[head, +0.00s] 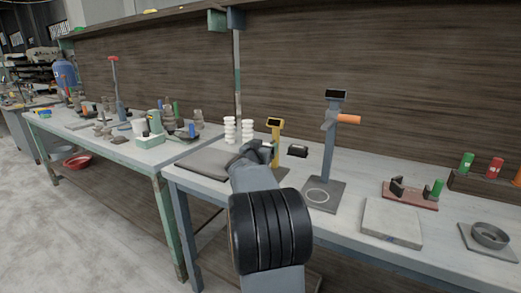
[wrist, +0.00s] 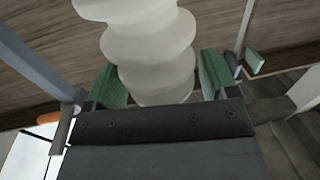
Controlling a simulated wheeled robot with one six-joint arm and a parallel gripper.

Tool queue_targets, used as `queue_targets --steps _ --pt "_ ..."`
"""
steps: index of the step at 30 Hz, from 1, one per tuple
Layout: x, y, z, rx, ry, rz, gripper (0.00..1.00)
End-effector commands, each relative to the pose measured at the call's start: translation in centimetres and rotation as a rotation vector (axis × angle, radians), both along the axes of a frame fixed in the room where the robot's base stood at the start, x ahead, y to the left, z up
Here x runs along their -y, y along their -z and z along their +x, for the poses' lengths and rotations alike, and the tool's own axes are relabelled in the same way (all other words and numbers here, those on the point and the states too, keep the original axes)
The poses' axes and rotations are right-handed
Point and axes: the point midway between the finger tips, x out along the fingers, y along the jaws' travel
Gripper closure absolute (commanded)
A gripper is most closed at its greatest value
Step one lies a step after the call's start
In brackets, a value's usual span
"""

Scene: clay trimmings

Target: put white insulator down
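In the wrist view a white ribbed insulator (wrist: 160,50) fills the space between the two green fingers of my gripper (wrist: 160,85), which appear closed around it. In the head view my gripper (head: 262,148) is above the workbench (head: 325,240), partly hidden by my own arm. Two white ribbed stacks stand upright side by side just left of it: a left one (head: 229,130) and a right one (head: 248,131). The right one is nearest the gripper and seems to be the one held. Whether its base touches the bench cannot be told.
A yellow stand (head: 275,140) is close to the right of my gripper. A grey post stand with an orange handle (head: 327,150) is further right. A dark flat mat (head: 207,163) lies left. A pale slab (head: 391,222) and a round grey dish (head: 489,236) lie at the right.

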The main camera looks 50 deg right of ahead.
Motion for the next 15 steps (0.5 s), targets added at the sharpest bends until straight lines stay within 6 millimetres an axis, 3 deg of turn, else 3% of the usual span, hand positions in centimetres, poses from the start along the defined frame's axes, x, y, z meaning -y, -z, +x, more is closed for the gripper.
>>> queue_targets --steps 3,12,15 --pt "0.0 0.0 0.0 0.000 0.000 0.000 0.11" --pt "-0.1 -0.6 0.0 0.002 0.000 0.001 0.11" --pt "-1.3 -0.5 -0.4 0.001 -0.002 0.000 0.11"
